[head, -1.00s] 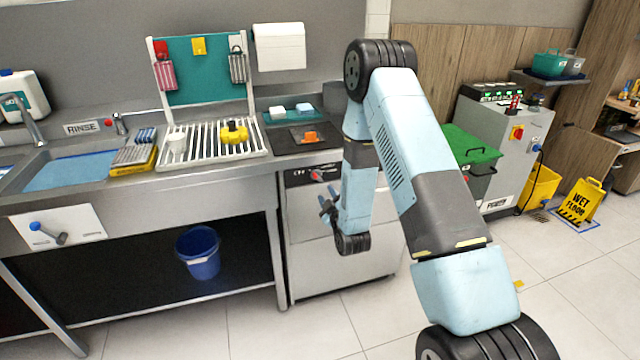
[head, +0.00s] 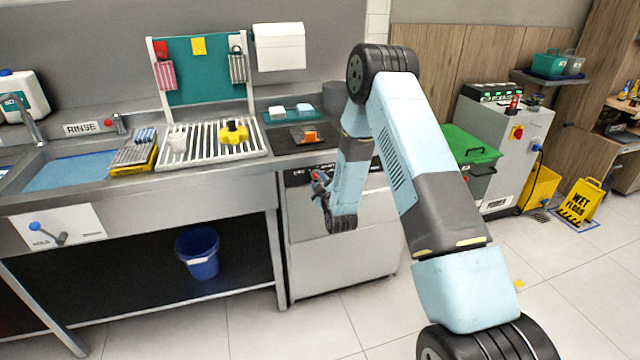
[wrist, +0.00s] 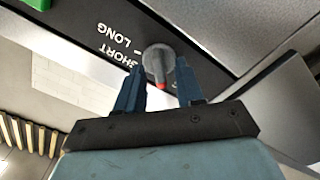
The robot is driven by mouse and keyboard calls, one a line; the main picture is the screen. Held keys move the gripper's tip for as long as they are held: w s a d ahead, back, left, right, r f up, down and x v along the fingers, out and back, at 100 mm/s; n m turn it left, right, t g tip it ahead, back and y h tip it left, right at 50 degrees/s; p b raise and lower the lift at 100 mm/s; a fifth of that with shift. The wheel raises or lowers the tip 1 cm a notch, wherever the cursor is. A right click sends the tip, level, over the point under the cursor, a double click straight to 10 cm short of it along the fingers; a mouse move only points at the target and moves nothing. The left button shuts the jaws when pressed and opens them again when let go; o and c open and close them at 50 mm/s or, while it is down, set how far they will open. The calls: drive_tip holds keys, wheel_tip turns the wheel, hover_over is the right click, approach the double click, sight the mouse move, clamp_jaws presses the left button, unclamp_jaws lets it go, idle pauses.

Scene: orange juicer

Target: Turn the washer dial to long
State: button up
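The washer dial (wrist: 158,58) is a grey knob with a red pointer tip on the washer's black panel (wrist: 88,22). The words LONG and SHORT are printed beside it and appear upside down in the wrist view. The red tip points to the bottom of that view, not at either word. My gripper (wrist: 160,66) is open, with one blue finger on each side of the dial. I cannot tell whether the fingers touch it. In the head view my gripper (head: 321,188) is at the washer's (head: 340,250) upper front, partly covering the dial.
The steel counter edge (head: 315,158) is just above the panel. An orange object (head: 310,135) lies on the dark mat on top. A sink bench with a blue bucket (head: 198,252) on its lower shelf is to the left. The floor in front is clear.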

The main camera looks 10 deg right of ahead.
clamp_jaws()
drive_tip(key=shift+m, duration=0.4)
drive_tip(key=m, duration=0.4)
drive_tip(key=shift+m, duration=0.3)
drive_tip(key=m, duration=0.5)
drive_tip(key=shift+s+d+f, duration=0.1)
drive_tip(key=m, duration=0.7)
drive_tip(key=shift+d+m, duration=0.1)
drive_tip(key=shift+m, duration=0.3)
drive_tip(key=m, duration=0.5)
drive_tip(key=shift+f+m, duration=0.1)
drive_tip(key=shift+m, duration=0.2)
